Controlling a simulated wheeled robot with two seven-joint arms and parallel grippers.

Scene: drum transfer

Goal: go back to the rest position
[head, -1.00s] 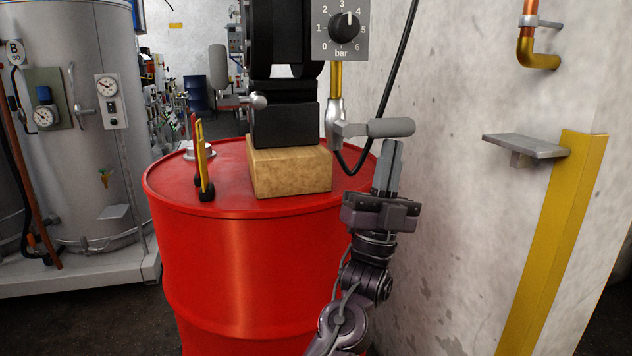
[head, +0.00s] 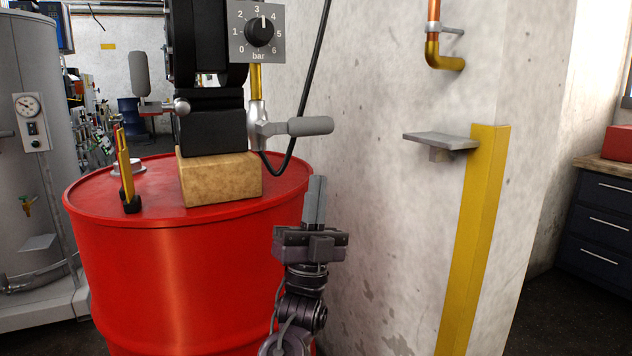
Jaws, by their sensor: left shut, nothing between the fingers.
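My left gripper (head: 316,188) points upward, its fingers together and empty. It shows in front of the right side of the red drum (head: 190,270), below a grey-handled lever (head: 310,126) and apart from it in the picture. The lever sits on the pump unit (head: 212,130), a black machine on a wooden block (head: 222,180) on the drum's lid. A dial marked in bar (head: 262,32) is at its upper right. My right gripper is not in view.
A concrete wall (head: 390,80) with a yellow edge guard (head: 475,230) and small grey shelf (head: 440,141) stands to the right. A drawer cabinet (head: 603,220) is at the far right, a grey tank (head: 30,190) at the left. A yellow-handled tool (head: 126,172) stands on the lid.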

